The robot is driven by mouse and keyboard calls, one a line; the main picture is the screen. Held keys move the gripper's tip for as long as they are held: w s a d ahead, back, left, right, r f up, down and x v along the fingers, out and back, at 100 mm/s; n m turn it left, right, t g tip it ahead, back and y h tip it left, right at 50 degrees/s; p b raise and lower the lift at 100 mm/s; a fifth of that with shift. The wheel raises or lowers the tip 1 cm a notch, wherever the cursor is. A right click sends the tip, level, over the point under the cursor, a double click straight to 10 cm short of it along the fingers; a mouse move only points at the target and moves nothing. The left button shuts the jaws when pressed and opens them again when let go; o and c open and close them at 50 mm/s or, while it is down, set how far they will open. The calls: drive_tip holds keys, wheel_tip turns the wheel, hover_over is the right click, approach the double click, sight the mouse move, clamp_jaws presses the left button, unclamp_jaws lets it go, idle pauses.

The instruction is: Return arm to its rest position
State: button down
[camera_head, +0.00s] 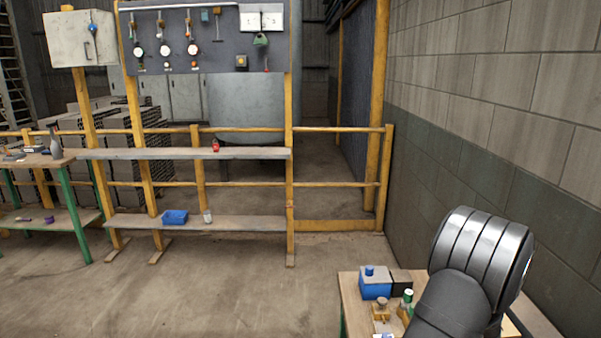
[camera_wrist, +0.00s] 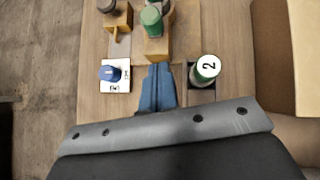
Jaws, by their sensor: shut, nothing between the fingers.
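My arm shows large at the lower right of the head view, above a wooden table (camera_head: 347,290). My gripper (camera_wrist: 158,70) shows in the wrist view as blue fingers pressed together, with nothing between them. It points at a wooden block (camera_wrist: 157,45) that carries a green-topped piece (camera_wrist: 151,17). The fingers are over the table between a blue knob on a white plate (camera_wrist: 112,74) and a white cylinder marked 2 (camera_wrist: 206,69). I cannot tell whether the fingertips touch the block. The gripper is out of sight in the head view.
A block wall (camera_head: 470,150) rises close on the right. A yellow-framed rack (camera_head: 290,200) with shelves stands further back. Open floor (camera_head: 220,290) lies left of the table.

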drive_tip(key=s+a+f+v, duration=0.1)
drive_tip(key=v, duration=0.9)
drive_tip(key=w+a+r+n+g+h, duration=0.2)
drive_tip(key=a+r+n, duration=0.4)
drive_tip(key=n, duration=0.9)
drive_tip(key=w+a+r+n+g+h, duration=0.1)
drive_tip(key=w+a+r+n+g, duration=0.3)
drive_tip(key=r+n, duration=0.7)
drive_tip(key=w+a+n, duration=0.2)
drive_tip(key=n, duration=0.2)
drive_tip(key=shift+w+a+g+h, duration=0.15)
drive_tip(key=shift+a+g+h, duration=0.15)
drive_tip(key=shift+a+h, duration=0.1)
idle(1.3)
